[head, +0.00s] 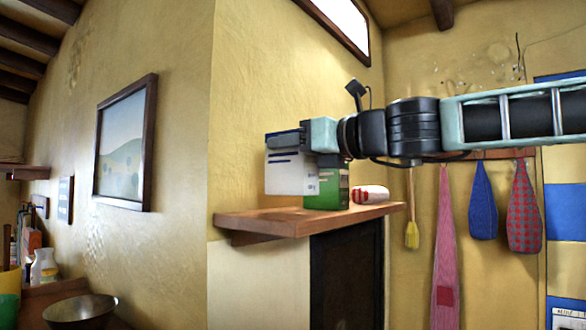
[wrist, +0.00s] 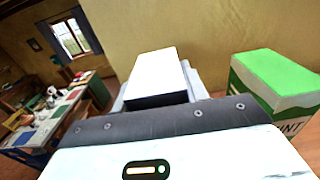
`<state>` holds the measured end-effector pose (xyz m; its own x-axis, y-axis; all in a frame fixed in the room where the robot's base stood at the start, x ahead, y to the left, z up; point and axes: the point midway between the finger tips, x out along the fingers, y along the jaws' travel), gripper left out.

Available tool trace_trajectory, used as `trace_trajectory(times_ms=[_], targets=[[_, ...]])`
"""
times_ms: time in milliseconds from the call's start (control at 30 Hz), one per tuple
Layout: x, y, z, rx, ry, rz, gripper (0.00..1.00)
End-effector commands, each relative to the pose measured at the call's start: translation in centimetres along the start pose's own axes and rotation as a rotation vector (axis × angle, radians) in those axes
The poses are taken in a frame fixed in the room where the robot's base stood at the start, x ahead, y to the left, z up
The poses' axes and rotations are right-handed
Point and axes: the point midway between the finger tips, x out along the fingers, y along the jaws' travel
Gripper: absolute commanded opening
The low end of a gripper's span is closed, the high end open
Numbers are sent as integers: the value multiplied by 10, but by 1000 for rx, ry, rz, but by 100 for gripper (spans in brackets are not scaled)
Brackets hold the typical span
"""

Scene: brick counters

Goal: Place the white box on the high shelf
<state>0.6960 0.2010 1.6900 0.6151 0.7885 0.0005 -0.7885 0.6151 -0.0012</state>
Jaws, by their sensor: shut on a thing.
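The white box (head: 291,174) hangs upright from my gripper (head: 284,140), which is shut on its upper part. Yellow wall shows between the box's lower edge and the wooden high shelf (head: 300,219), so it appears held a little above the shelf's left part. In the wrist view the white box (wrist: 157,72) sits between the fingers, and its lower part is hidden. A green and white carton (head: 328,187) stands on the shelf just right of the box; it also shows at the right in the wrist view (wrist: 276,80).
A red and white package (head: 371,194) lies on the shelf right of the carton. The shelf's left end looks bare. A framed picture (head: 123,145) hangs on the left wall. Cloths and mitts (head: 484,205) hang at the right. A metal bowl (head: 80,309) is at lower left.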

Motion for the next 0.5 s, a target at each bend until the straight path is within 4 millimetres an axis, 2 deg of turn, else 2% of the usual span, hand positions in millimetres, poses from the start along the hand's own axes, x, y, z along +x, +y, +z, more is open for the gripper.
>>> trace_trajectory(times_ms=[33,200,500], targets=[[0,1,-11,6,0,5,20],[0,0,-28,4,0,4,20],[0,0,-30,1,0,1,20]])
